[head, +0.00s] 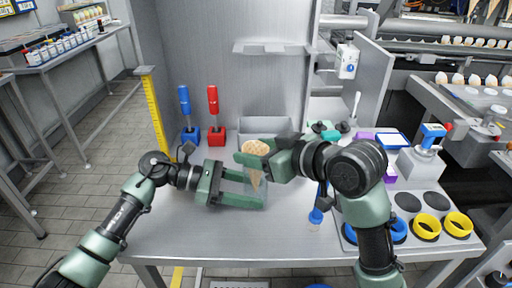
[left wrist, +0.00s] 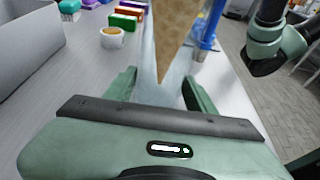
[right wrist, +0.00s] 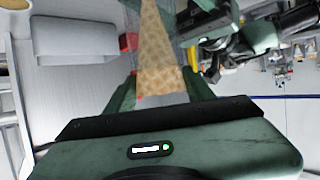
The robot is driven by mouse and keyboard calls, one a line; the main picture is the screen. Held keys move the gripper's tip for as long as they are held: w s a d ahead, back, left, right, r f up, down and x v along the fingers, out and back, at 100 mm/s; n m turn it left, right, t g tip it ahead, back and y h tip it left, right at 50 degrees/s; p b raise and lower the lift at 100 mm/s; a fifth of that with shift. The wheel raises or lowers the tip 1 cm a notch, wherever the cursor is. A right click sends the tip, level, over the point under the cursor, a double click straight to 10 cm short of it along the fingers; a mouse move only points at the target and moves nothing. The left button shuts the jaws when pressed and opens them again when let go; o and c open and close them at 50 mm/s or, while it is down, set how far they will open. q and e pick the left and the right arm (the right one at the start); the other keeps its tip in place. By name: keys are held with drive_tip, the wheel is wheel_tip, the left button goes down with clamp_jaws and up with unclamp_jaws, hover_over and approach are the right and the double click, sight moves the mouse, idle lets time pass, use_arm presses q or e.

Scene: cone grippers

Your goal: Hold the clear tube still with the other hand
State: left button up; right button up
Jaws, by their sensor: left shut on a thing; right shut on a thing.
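A tan waffle cone (head: 254,148) is point down over the table in the head view, its wide top held in my right gripper (head: 256,157). The right wrist view shows the cone (right wrist: 160,72) between the right fingers. My left gripper (head: 256,190) is below it, its fingers closed on the clear tube (left wrist: 171,92). In the left wrist view the cone's tip (left wrist: 163,60) reaches down in line with the tube, between the left fingers. The tube is faint in the head view, and I cannot tell whether the cone touches its wall.
A blue (head: 189,135) and a red (head: 217,135) upright tool stand at the back left. A grey bin (head: 265,128) is behind the grippers. Yellow rings (head: 427,226) and a blue-topped device (head: 432,134) are on the right. The table's front left is clear.

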drive_tip(key=o, duration=0.9)
drive_tip(key=v, duration=1.2)
drive_tip(key=shift+f, duration=0.1)
use_arm(q)
drive_tip(key=o, duration=1.7)
